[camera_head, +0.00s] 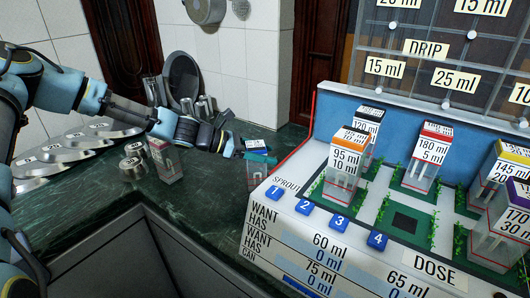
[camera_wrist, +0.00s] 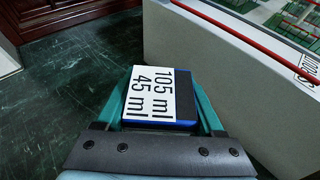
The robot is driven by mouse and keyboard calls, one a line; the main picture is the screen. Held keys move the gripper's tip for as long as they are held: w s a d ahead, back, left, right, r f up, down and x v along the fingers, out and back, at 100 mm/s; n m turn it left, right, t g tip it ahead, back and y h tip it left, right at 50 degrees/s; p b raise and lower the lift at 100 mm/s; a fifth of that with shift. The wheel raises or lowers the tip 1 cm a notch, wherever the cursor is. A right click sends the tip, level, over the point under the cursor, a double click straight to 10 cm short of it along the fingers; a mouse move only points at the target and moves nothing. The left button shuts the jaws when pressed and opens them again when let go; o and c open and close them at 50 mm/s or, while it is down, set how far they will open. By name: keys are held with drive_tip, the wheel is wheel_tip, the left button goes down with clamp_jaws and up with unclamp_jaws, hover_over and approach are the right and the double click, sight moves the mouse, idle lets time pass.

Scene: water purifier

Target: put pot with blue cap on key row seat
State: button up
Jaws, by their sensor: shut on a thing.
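The pot with the blue cap (camera_wrist: 158,96) is between the two teal fingers of my gripper (camera_wrist: 165,118) in the wrist view. Its cap has a white label reading 105 ml and 45 ml. In the head view my gripper (camera_head: 260,157) is shut on this pot (camera_head: 257,180), upright over the dark green counter beside the left end of the white console. The numbered blue keys (camera_head: 339,224) run in a row along the console's front edge. The key row seat cannot be told apart clearly; a dark green square (camera_head: 411,220) lies bare behind the keys.
Pots with orange (camera_head: 346,160), black (camera_head: 364,130), red (camera_head: 425,160) and yellow (camera_head: 508,170) caps stand on the console. A clear pot (camera_head: 165,161) and metal tins (camera_head: 134,164) stand on the counter at left. A red rail edges the console.

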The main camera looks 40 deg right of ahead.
drive_tip(key=shift+f, duration=0.15)
drive_tip(key=o, duration=1.4)
drive_tip(key=shift+o, duration=0.2)
